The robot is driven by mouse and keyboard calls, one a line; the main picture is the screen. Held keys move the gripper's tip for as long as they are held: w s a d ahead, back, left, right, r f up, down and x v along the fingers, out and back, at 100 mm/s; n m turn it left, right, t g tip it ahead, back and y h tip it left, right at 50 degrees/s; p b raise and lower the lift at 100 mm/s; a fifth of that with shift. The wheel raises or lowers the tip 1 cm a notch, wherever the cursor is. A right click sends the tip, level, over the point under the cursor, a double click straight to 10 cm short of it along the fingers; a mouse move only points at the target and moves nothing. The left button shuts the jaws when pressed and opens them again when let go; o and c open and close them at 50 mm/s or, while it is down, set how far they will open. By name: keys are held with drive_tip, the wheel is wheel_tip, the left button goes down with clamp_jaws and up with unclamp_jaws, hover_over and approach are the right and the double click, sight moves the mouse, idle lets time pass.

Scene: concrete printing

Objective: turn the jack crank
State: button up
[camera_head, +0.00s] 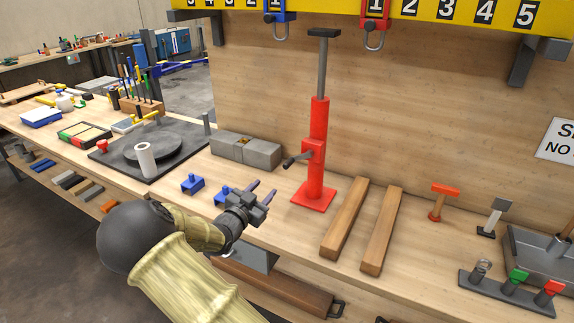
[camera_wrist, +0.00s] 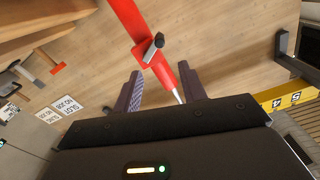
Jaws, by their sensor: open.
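The red jack (camera_head: 318,130) stands upright on its square red base plate on the workbench, with a grey post and dark top plate above. Its dark crank (camera_head: 297,160) sticks out to the left from a red housing low on the column. My gripper (camera_head: 264,191) is left of the jack, lower in the picture than the crank, open and empty. In the wrist view my two fingers (camera_wrist: 160,72) are spread apart, and the jack (camera_wrist: 128,18) runs aslant beyond them. The crank (camera_wrist: 153,48) shows just beyond the fingertips, apart from them.
Two wooden beams (camera_head: 345,220) lie right of the jack. Grey blocks (camera_head: 247,150) and small blue brackets (camera_head: 193,183) lie left of it. A yellow numbered rail (camera_head: 450,12) with hanging hooks runs overhead. A wooden back panel (camera_head: 430,110) stands behind.

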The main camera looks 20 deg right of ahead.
sight(285, 167)
drive_tip(key=p+x, duration=0.3)
drive_tip(key=x, duration=1.2)
drive_tip(key=shift+w+d, duration=0.2)
drive_tip(key=shift+d, duration=0.05)
clamp_jaws()
